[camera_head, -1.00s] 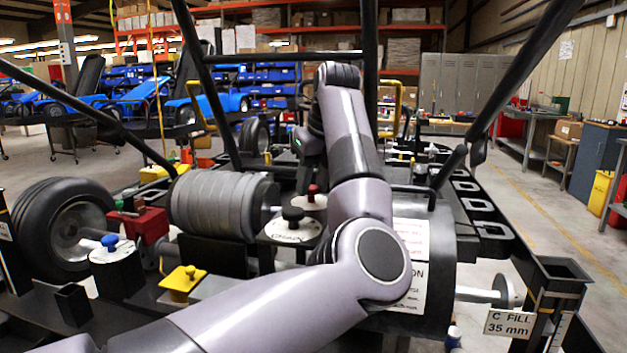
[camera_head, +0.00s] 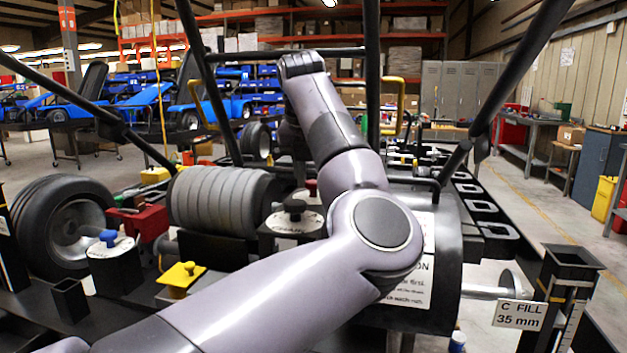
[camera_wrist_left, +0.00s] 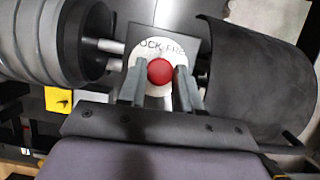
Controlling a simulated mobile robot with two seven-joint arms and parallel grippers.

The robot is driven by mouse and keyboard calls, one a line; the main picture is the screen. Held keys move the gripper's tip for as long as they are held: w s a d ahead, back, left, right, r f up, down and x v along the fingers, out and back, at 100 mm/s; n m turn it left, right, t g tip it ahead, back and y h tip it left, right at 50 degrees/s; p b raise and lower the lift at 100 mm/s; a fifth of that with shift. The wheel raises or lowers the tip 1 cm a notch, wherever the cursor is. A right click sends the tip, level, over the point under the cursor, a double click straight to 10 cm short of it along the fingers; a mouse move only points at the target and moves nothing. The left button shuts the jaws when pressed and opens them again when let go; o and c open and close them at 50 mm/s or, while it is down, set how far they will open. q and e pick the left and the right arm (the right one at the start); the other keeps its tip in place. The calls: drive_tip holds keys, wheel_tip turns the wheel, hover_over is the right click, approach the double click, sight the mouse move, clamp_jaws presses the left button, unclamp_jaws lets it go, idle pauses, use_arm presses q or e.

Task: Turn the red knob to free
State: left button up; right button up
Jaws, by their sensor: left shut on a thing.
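The red knob (camera_wrist_left: 160,72) sits on a round white dial plate (camera_wrist_left: 143,50) with partly hidden lettering that reads like "LOCK" and "FREE". In the wrist view my left gripper (camera_wrist_left: 159,85) has one finger on each side of the knob and is shut on it. In the head view the red knob (camera_head: 311,186) shows as a small spot left of my forearm, behind the black knob. My left arm covers much of the area around it, and the fingertips are hidden there. I cannot tell which mark the knob points to. My right gripper is not in view.
A black knob (camera_head: 295,208) on a white dial stands just in front of the red one. A ribbed grey drum (camera_head: 222,200) is to the left, and a dark curved housing (camera_head: 446,250) to the right. Dark frame bars (camera_head: 371,70) rise close to my arm.

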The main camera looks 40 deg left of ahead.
use_arm(q)
drive_tip(key=m+h+b, duration=0.1)
drive_tip(key=m, duration=0.2)
drive_tip(key=shift+a+m, duration=0.15)
drive_tip(key=shift+m, duration=0.15)
drive_tip(key=shift+a+r+m+t+h, duration=0.15)
drive_tip(key=shift+m+h, duration=0.3)
drive_tip(key=shift+m, duration=0.45)
drive_tip(key=shift+d+f+m+t+h, duration=0.15)
drive_tip(key=shift+m+h, duration=0.3)
drive_tip(key=shift+m, duration=0.45)
drive_tip(key=shift+a+r, duration=0.1)
drive_tip(key=o, duration=1)
drive_tip(key=shift+o, duration=0.2)
drive_tip(key=shift+s, duration=0.1)
drive_tip(key=v, duration=0.7)
